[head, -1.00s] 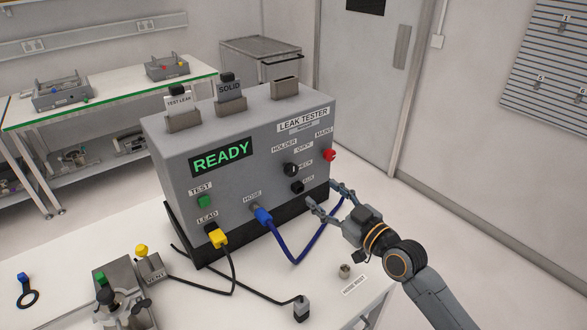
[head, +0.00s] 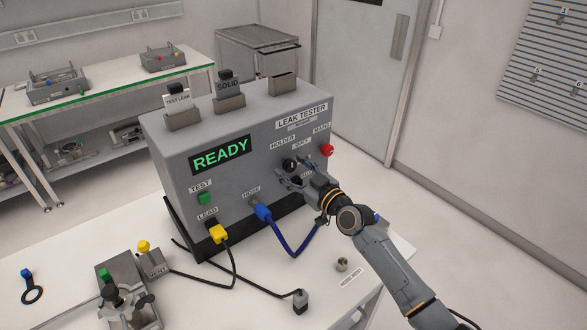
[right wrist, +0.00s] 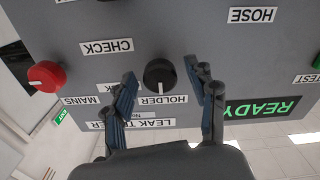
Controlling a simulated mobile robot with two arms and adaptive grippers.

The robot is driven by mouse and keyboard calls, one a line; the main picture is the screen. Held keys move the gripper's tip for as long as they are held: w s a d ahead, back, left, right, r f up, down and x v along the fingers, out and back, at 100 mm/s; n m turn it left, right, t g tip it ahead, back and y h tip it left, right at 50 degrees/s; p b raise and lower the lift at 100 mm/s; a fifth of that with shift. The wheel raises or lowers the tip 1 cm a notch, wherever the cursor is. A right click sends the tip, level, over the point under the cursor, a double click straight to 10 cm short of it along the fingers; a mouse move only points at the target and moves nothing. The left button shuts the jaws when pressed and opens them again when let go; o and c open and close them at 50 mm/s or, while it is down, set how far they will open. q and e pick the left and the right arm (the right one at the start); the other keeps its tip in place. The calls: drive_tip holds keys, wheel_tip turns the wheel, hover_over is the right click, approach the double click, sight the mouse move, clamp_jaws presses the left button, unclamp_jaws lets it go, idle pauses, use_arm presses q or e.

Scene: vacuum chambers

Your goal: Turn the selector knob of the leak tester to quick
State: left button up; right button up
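The leak tester (head: 235,145) is a grey box on the white table, its screen reading READY. Its black selector knob (head: 290,164) is on the front face, near the HOLDER, QUICK and CHECK labels. In the right wrist view the knob (right wrist: 159,74) has a white mark facing the HOLDER label (right wrist: 163,100). The QUICK label (right wrist: 106,87) is partly hidden by a finger. My right gripper (head: 296,170) is open at the front face; in the right wrist view its fingers (right wrist: 165,82) stand on either side of the knob, with gaps. My left gripper is not in view.
A red knob (head: 327,151) under MAINS is right of the selector. A blue hose (head: 290,243) and a yellow lead plug (head: 218,233) are on the front. A metal fixture (head: 122,300) stands at front left.

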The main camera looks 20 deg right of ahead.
drive_tip(key=c, duration=1)
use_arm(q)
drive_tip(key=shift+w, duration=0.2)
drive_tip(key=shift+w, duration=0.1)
use_arm(e)
drive_tip(key=shift+m, duration=1.5)
drive_tip(key=m, duration=0.2)
drive_tip(key=shift+m+b, duration=0.35)
drive_tip(key=shift+m, duration=0.05)
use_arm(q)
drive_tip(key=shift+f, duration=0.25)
use_arm(e)
drive_tip(key=m, duration=0.5)
drive_tip(key=shift+m, duration=0.4)
